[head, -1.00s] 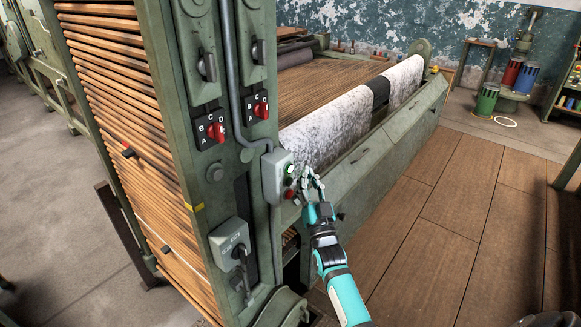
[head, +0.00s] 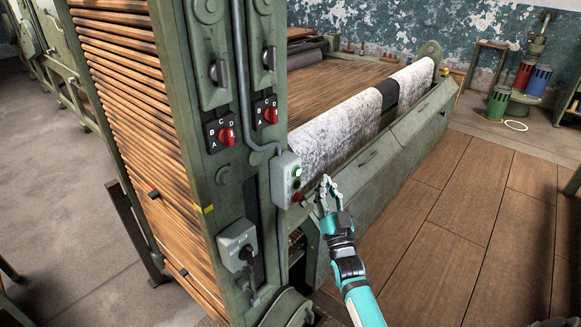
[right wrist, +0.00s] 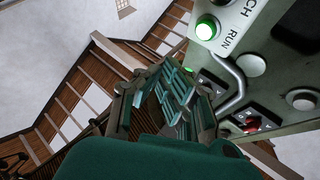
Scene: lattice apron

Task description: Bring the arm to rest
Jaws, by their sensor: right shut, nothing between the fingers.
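My right gripper (head: 326,184) is shut and empty, at the end of a teal arm coming up from the bottom. It is in front of the machine's front beam, just right of the grey button box (head: 287,180), with a small gap between them in the picture. The box carries a lit green button (head: 297,171) and a red button (head: 297,197) low on its side. In the right wrist view, the fingers (right wrist: 165,100) fill the middle, and the glowing green button (right wrist: 206,28) beside the word RUN is at the upper right. My left gripper is out of view.
The green machine post (head: 200,130) with red selector knobs (head: 226,135) and a lever box (head: 238,245) stands left of the arm. A speckled white roll (head: 340,125) lies behind the beam. Wooden floor (head: 455,230) is open at the right. Coloured bins (head: 498,103) stand farther back.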

